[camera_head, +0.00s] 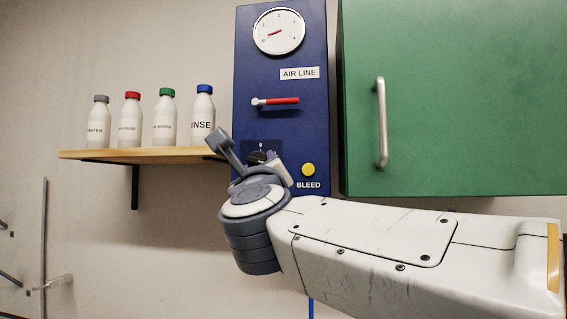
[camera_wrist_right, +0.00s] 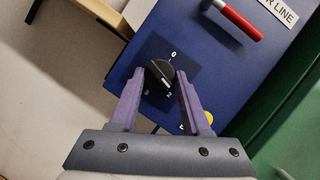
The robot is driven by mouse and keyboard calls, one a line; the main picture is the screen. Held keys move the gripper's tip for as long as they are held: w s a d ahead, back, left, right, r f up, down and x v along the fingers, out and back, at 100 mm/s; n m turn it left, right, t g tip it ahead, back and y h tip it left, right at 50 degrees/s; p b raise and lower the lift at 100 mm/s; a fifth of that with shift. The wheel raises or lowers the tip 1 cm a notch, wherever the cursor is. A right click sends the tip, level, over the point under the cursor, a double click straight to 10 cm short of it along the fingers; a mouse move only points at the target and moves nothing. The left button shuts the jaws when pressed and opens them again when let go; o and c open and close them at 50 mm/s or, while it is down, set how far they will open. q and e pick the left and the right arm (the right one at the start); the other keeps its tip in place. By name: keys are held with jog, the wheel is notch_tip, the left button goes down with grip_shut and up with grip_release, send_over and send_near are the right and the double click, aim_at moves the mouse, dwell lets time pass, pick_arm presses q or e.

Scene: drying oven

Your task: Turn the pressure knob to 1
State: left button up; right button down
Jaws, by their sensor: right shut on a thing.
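The pressure knob is a black round knob (camera_wrist_right: 159,74) on a dark square plate of the blue panel (camera_head: 281,60). In the right wrist view, 0 shows above it and 2 and 3 below it; no 1 is visible. Its pale mark points down and right, roughly toward the 2. My right gripper (camera_wrist_right: 161,76) is shut on the knob, one purple finger on each side. In the head view the knob (camera_head: 257,157) is partly hidden by my right wrist and gripper (camera_head: 266,162). My left gripper is not in view.
A red-handled valve (camera_head: 280,101) and a gauge (camera_head: 278,32) are above the knob. A yellow BLEED button (camera_head: 308,169) sits close to its right. A green cabinet (camera_head: 455,100) stands at right. A wooden shelf (camera_head: 150,154) with several bottles is at left.

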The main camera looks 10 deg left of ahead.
jog(key=shift+r+n+y+p, duration=0.3)
jog(key=shift+n+p, duration=0.05)
jog(key=shift+n, duration=0.35)
jog(key=n+g+p, duration=0.1)
jog(key=n+p, duration=0.1)
jog(key=p, duration=0.1)
jog(key=n+g+y+p, duration=0.1)
jog(key=n+p, duration=0.1)
jog(key=p, duration=0.1)
jog(key=n+g+p, duration=0.1)
jog(key=n+p, duration=0.1)
jog(key=n, duration=0.1)
jog(key=shift+d+r+p, duration=0.15)
jog(key=shift+r+p, duration=0.15)
jog(key=shift+p, duration=0.1)
jog(key=shift+f+n+g+p, duration=0.2)
jog(key=shift+n+g+p, duration=0.2)
jog(key=shift+n+p, duration=0.5)
jog(key=shift+c, duration=1.8)
grip_release()
